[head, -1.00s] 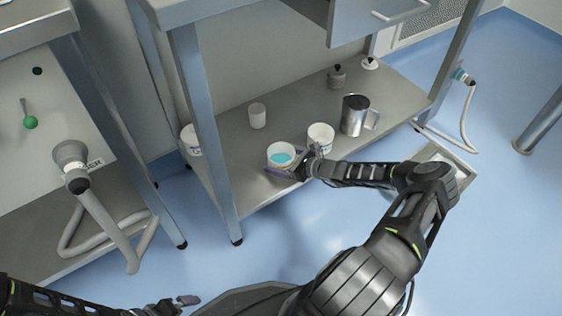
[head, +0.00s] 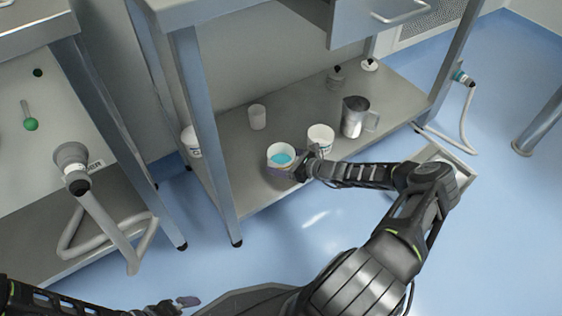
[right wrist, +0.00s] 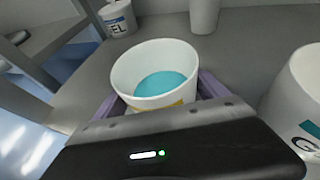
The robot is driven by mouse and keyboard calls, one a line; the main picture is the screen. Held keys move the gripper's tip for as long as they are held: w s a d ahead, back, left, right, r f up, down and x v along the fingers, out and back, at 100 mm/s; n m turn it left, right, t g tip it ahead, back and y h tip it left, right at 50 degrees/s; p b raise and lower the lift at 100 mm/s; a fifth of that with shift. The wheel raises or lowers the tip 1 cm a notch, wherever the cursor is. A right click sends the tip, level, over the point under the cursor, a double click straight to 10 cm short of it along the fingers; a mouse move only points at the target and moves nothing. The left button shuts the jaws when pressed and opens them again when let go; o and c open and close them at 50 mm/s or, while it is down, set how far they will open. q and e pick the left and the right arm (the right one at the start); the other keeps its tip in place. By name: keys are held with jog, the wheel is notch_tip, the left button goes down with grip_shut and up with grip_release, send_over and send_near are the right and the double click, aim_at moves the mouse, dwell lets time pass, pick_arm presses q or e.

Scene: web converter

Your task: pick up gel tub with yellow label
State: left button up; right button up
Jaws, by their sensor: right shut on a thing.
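The gel tub (head: 281,153) is white, open-topped and holds blue-green gel. It is upright at the front of the lower shelf; I cannot tell whether it touches the shelf. In the right wrist view the tub (right wrist: 122,72) shows a strip of yellow label low on its near side, mostly hidden by my gripper. My right gripper (head: 284,173) is shut on the tub, with its purple fingers on either side in the right wrist view (right wrist: 158,95). My left gripper (head: 186,302) is at the bottom edge of the head view, away from the shelf; its jaw opening is unclear.
Another white tub (head: 320,134) stands close to the right of the held one. A steel jug (head: 354,116), a white cup (head: 257,117) and a tub (head: 190,141) behind the post also stand on the shelf (head: 235,190). The table's front leg (head: 208,125) is to the left.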

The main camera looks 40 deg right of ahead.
notch_tip(320, 180, up, 10)
jog(key=p, duration=0.4)
jog(key=shift+f, duration=0.15)
dwell(0.6)
